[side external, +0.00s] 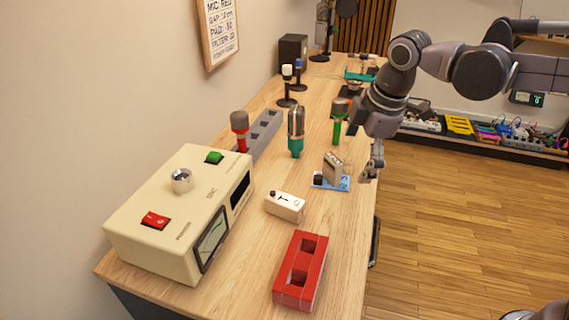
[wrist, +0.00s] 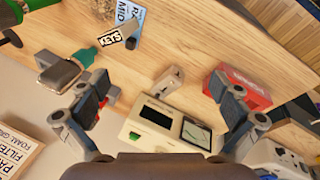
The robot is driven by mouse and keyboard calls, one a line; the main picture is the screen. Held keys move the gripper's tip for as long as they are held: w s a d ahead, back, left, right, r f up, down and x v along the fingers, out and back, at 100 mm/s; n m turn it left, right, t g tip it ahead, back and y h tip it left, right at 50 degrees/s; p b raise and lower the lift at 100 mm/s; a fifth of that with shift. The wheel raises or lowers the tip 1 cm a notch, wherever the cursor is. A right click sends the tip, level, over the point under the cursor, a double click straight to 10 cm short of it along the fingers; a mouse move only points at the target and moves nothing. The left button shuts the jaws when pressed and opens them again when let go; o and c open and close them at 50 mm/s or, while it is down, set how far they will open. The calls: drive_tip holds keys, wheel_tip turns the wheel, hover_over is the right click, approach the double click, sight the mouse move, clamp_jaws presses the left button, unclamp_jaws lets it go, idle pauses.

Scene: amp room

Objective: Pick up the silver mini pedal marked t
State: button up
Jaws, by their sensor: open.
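A small pale mini pedal (side external: 285,206) with a dark T mark and a dark knob lies on the wooden table between the cream amp unit and the red block. It also shows in the wrist view (wrist: 168,80), beyond and between my spread fingers. It looks off-white to silver. My gripper (side external: 370,174) hangs near the table's right edge in the side external view, right of the pedal and apart from it. In the wrist view my gripper (wrist: 158,98) is open, with nothing between its fingers.
The large cream unit (side external: 180,215) stands left of the pedal. A red block with openings (side external: 302,270) is in front. Several microphones, including a teal-based one (side external: 296,140), stand farther back.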

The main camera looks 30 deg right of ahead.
drive_tip(key=w+a+n+g, duration=0.1)
drive_tip(key=w+a+n, duration=0.4)
drive_tip(key=a+n, duration=0.15)
drive_tip(key=n+g+h, duration=0.1)
drive_tip(key=n, duration=0.4)
approach(285, 200)
drive_tip(key=f, duration=0.3)
drive_tip(key=w+f, duration=0.1)
drive_tip(key=f, duration=0.3)
drive_tip(key=d+f, duration=0.1)
drive_tip(key=f, duration=0.2)
drive_tip(key=shift+w+f, duration=0.15)
drive_tip(key=shift+f, duration=0.05)
drive_tip(key=shift+c, duration=0.3)
drive_tip(key=shift+h, duration=0.3)
drive_tip(key=c, duration=1.1)
